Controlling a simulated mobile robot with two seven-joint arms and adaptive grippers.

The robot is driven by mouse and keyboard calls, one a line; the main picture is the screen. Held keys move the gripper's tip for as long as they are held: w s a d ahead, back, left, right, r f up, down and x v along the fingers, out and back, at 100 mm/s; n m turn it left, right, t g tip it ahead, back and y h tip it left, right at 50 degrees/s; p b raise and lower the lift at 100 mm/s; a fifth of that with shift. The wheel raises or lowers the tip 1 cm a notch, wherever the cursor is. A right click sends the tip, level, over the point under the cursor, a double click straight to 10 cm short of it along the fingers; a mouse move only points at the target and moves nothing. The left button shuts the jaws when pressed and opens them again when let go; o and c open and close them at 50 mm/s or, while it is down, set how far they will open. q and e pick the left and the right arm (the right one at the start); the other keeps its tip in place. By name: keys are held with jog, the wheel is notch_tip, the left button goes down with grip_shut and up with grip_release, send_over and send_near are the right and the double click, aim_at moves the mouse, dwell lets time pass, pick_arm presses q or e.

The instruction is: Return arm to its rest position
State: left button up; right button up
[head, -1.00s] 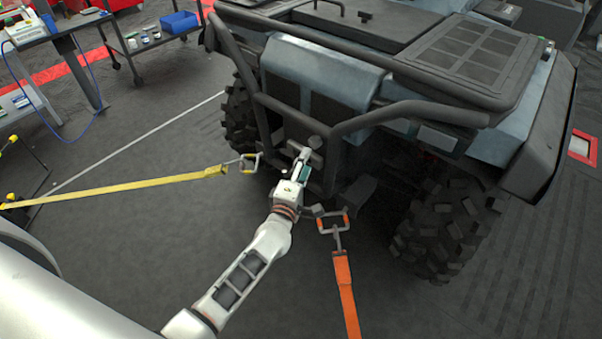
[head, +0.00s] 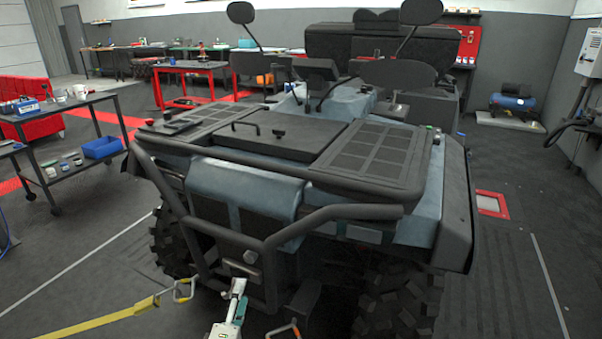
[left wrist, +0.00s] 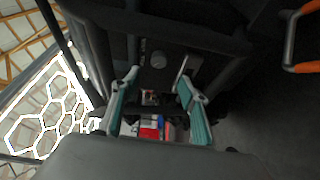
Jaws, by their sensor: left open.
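My left gripper (head: 238,288) is low in the head view, in front of the vehicle's (head: 250,190) dark tubular front bumper (head: 285,233). In the left wrist view its two teal-padded fingers (left wrist: 160,103) are spread apart, with no object held between them. A round knob (left wrist: 158,61) and a metal bracket (left wrist: 183,68) on the vehicle's front lie just beyond the fingers. Whether the fingertips touch the vehicle cannot be told. Most of the left arm is below the head view. My right gripper is not in view.
A yellow strap (head: 95,322) runs to a hook (head: 183,290) left of the gripper. A cart with a blue bin (head: 101,147) stands left.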

pick_arm(q)
jog(key=s+f+m+g+h+p, duration=0.1)
jog(key=s+f+m+g+p, duration=0.1)
jog(key=s+m, duration=0.9)
jog(key=s+f+m+g+h+p, duration=0.2)
jog(key=s+m+g+p, duration=0.3)
jog(key=s+m, duration=0.6)
jog(key=s+d+f, duration=0.1)
jog(key=s, duration=0.8)
jog(key=shift+f+p, duration=0.3)
jog(key=shift+p, duration=0.1)
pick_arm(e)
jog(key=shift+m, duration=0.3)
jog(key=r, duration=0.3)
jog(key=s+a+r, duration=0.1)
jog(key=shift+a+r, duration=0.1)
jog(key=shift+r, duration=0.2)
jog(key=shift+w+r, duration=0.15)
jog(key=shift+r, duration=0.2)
